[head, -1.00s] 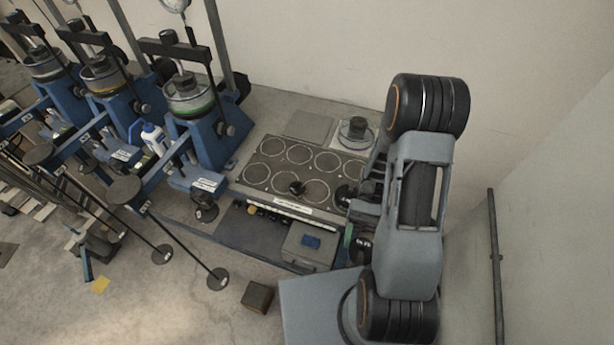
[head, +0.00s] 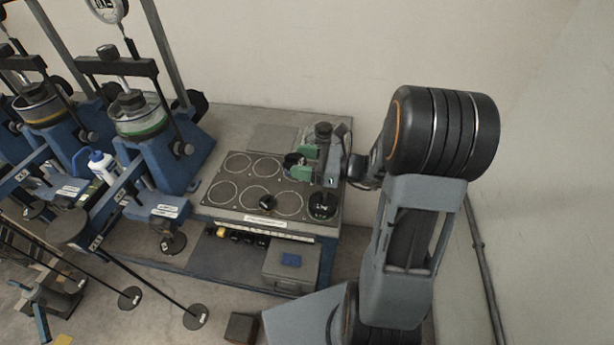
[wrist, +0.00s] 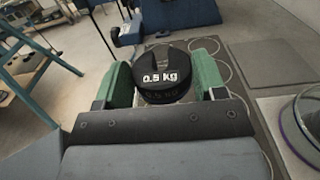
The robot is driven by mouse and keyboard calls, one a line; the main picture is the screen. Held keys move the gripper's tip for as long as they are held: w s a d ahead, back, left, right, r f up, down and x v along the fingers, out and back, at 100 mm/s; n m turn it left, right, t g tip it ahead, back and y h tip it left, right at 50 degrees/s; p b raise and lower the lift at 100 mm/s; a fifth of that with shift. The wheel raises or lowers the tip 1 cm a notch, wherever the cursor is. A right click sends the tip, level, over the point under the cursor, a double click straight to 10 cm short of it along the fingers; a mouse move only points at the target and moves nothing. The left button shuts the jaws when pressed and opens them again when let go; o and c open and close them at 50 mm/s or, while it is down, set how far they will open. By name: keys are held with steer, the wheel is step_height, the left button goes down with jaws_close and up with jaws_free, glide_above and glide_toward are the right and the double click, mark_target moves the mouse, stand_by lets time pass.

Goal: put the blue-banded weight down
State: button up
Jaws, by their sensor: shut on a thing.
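My gripper (head: 303,161) is at the back right of the dark weight tray, with its green jaws shut on a black weight (head: 292,161). In the wrist view the weight (wrist: 164,78) sits between the green jaws (wrist: 166,85) and reads "0.5 kg". I see no clear blue band on it. The tray (head: 236,178) has several pale circles. The held weight is over or on the tray's back row; I cannot tell whether it touches. Another black weight (head: 322,207) stands at the tray's front right, and a small dark one (head: 267,203) in the front row.
Blue lever frames (head: 150,150) stand to the left, with a white-and-blue bottle (head: 102,166) between them. A grey plate (head: 272,137) lies behind the tray. A glass ring (wrist: 303,125) is right of my gripper in the wrist view. Several tray circles are empty.

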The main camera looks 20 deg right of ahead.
steer(key=w+d+f, duration=0.1)
steer(key=d+f, duration=0.1)
steer(key=d, duration=0.1)
steer(key=w+d+f, duration=0.2)
steer(key=d+f, duration=0.1)
steer(key=w+d+f, duration=0.1)
steer(key=d+f, duration=0.1)
steer(key=d, duration=0.2)
steer(key=shift+w+f, duration=0.2)
steer(key=shift+f, duration=0.1)
steer(key=shift+w+d+f, duration=0.25)
steer(key=shift+d+f, duration=0.4)
steer(key=shift+f, duration=0.15)
steer(key=shift+f+p, duration=0.35)
steer(key=shift+f, duration=1.15)
steer(key=shift+f, duration=0.1)
